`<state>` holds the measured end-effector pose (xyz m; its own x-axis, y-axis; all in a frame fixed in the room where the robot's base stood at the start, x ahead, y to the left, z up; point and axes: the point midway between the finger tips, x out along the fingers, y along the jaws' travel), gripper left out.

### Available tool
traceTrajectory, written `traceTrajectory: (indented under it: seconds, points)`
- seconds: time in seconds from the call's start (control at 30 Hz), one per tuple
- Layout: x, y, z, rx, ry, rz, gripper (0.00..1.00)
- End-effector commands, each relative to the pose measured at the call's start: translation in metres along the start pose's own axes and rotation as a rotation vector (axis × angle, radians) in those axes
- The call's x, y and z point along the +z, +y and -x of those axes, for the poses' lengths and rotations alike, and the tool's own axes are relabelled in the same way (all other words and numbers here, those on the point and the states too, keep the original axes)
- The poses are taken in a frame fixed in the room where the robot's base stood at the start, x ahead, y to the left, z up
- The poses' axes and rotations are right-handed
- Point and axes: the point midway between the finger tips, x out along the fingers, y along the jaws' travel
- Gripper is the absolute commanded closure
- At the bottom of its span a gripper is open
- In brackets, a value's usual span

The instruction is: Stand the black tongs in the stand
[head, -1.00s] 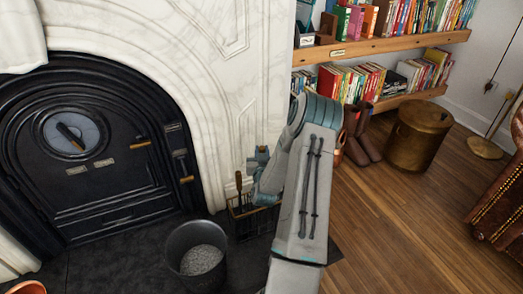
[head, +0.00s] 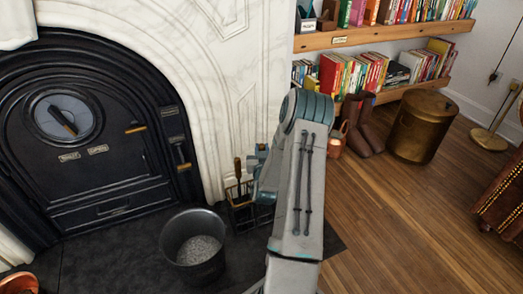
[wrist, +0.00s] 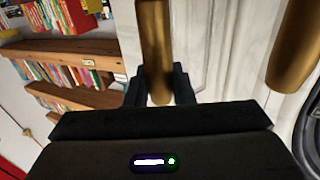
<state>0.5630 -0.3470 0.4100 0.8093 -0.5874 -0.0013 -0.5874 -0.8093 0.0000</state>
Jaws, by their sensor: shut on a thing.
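The dark stand (head: 240,216) is on the hearth beside the fireplace, partly hidden by my arm. A brown handle (head: 237,168) rises at its left side. My gripper (head: 262,160) is at the stand, largely behind my forearm. In the wrist view my gripper (wrist: 160,92) is shut on a brown-handled tool (wrist: 156,45). Another brown handle (wrist: 294,48) shows at the right of the wrist view, apart from the fingers. The lower part of the held tool is hidden, so I cannot tell from its shape whether it is the black tongs.
A dark bucket (head: 166,243) of grey granules is left of the stand. The black fireplace door (head: 105,165) is behind it. Brown boots (head: 366,138), a brass bin (head: 421,126) and bookshelves (head: 385,95) are at the right. The wooden floor (head: 400,220) is clear in front.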

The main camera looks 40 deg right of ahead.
Motion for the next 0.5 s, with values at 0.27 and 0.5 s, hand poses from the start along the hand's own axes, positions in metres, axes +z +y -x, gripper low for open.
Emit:
traceTrajectory:
  seconds: [0.27, 0.5]
  points:
    - [-0.0014, 0.0, -0.0005, 0.0, 0.003, 0.0, 1.0]
    - [-0.0013, -0.0001, -0.0004, 0.0, 0.003, 0.0, 0.59]
